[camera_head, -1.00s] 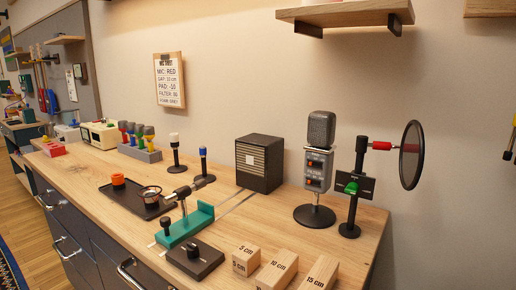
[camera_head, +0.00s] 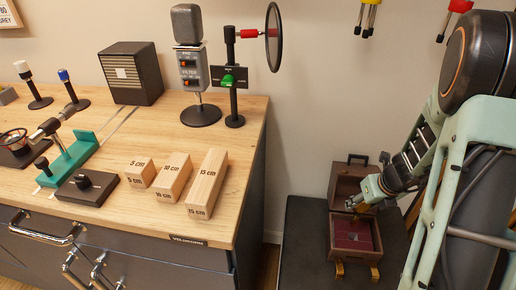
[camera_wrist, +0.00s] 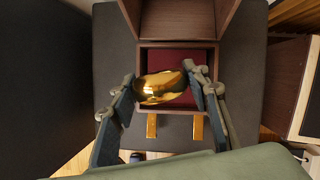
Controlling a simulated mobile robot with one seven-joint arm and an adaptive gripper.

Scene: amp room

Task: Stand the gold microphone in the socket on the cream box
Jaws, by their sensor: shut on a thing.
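The gold microphone (camera_wrist: 160,87) is between the two fingers of my gripper (camera_wrist: 161,84) in the wrist view, and the gripper is shut on it. It lies crosswise, over the dark red lining of an open brown case (camera_wrist: 179,50). In the head view my gripper (camera_head: 365,198) is low at the right, in front of the open lid of this case (camera_head: 340,248). The microphone shows there only as a small gold patch, mostly hidden by the gripper. The cream box and its socket are not in the current views.
The case stands on a dark bench (camera_head: 305,225), right of the wooden worktop (camera_head: 230,128). On the worktop stand a grey microphone (camera_head: 187,25), a round pop filter (camera_head: 273,36), a dark speaker box (camera_head: 131,72) and wooden blocks (camera_head: 207,185). A gap separates worktop and bench.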

